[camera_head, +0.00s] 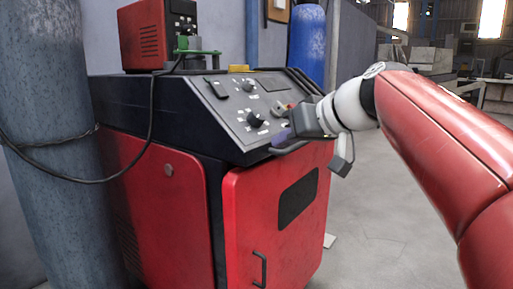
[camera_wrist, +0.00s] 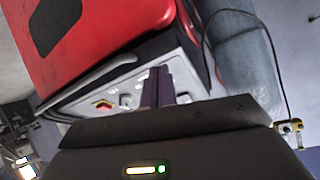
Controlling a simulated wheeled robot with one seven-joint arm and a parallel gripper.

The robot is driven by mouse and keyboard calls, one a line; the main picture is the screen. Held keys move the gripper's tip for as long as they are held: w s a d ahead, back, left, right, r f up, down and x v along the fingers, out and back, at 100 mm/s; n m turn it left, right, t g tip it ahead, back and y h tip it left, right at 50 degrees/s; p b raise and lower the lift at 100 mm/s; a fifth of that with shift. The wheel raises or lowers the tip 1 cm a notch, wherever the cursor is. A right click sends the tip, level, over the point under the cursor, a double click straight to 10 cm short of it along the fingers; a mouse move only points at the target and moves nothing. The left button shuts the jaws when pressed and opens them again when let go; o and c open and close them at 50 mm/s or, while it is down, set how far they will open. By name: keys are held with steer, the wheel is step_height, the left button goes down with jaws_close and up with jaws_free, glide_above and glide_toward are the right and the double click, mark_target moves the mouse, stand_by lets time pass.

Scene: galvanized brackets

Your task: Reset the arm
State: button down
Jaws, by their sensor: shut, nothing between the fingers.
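My red arm with a white wrist reaches in from the right in the head view. My gripper (camera_head: 281,137) is close in front of the sloped control panel (camera_head: 240,100) of a red and black machine, near its lower right part. In the wrist view my gripper (camera_wrist: 159,72) shows two dark purple fingers side by side, shut and empty, pointing at the panel (camera_wrist: 185,68). I cannot tell whether the fingertips touch it. My gripper hides part of the panel in both views.
The red machine (camera_head: 165,215) has black knobs and a front handrail (camera_head: 290,148). A blue-grey gas cylinder (camera_head: 45,150) with a hanging cable stands at left. A smaller red unit (camera_head: 150,38) sits on top. A blue cylinder (camera_head: 306,45) stands behind. Open floor (camera_head: 370,230) lies at right.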

steer(key=s+d+f+m+g+h, duration=0.1)
steer(key=s+d+f+m+h, duration=0.2)
steer(key=s+f, duration=0.8)
steer(key=s+d+f+m+g+h, duration=0.2)
steer(key=s+d+f+h, duration=0.3)
steer(key=s+f, duration=0.5)
step_height(320, 180, down, 7)
steer(key=shift+s+d+f+m+p, duration=0.15)
steer(key=shift+s+d+m+p, duration=0.2)
steer(key=shift+d+m+p, duration=0.15)
